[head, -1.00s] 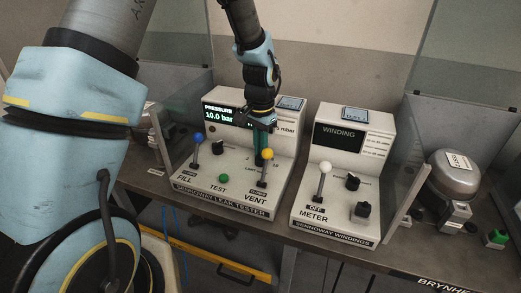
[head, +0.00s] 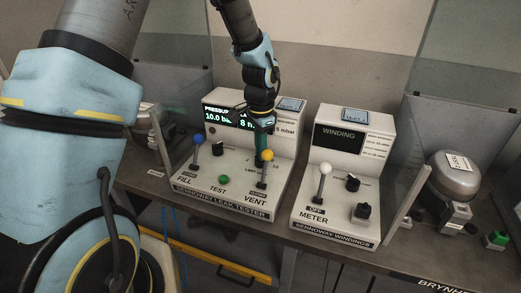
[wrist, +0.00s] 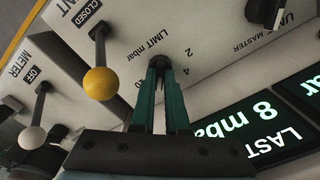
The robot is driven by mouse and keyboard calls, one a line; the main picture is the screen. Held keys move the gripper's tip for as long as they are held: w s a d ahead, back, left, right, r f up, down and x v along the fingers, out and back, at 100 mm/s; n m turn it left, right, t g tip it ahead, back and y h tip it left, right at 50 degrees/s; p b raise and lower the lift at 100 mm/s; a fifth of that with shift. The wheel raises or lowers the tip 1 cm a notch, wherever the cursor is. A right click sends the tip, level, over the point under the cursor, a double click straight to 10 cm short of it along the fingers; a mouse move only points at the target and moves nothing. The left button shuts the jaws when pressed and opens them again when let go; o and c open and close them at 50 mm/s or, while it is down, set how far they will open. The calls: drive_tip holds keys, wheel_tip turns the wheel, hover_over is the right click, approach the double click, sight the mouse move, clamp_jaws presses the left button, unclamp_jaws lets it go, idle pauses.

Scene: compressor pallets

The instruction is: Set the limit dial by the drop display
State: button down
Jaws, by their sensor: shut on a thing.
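The leak tester (head: 222,190) is a white console with a dark display (head: 220,115). The display shows 10.0 bar under PRESSURE, and 8 with a partly covered unit beside it. In the wrist view the upside-down display (wrist: 262,118) reads LAST and 8 mbar. My gripper (head: 262,160) points down at the panel behind the yellow VENT lever. Its green fingers (wrist: 160,72) are shut on the dark limit dial (wrist: 160,61), beside the words LIMIT mbar. Numbers 2 and 4 show by the dial; its pointer is hidden.
The yellow-knobbed VENT lever (head: 266,157) stands close in front of my gripper. The blue-knobbed FILL lever (head: 197,141), a black knob (head: 218,147) and the green TEST button (head: 223,179) are left. The winding tester (head: 340,180) stands right, with a clear panel (head: 404,190) beyond.

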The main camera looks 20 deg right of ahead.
drive_tip(key=c, duration=0.9)
unclamp_jaws()
wheel_tip(320, 180, up, 11)
drive_tip(key=b, duration=0.2)
drive_tip(key=shift+f+b, duration=0.1)
drive_tip(key=shift+b, duration=0.2)
drive_tip(key=s+a+n, duration=0.1)
drive_tip(key=a+n, duration=0.4)
drive_tip(key=a, duration=0.5)
drive_tip(key=s+a+f+n+t, duration=0.1)
drive_tip(key=a+n, duration=0.4)
drive_tip(key=a, duration=0.5)
drive_tip(key=s+a+f+n, duration=0.1)
drive_tip(key=a+n, duration=0.4)
drive_tip(key=a, duration=0.5)
drive_tip(key=shift+s+a+n+t, duration=0.3)
drive_tip(key=shift+s+a, duration=0.05)
drive_tip(key=shift+s, duration=0.05)
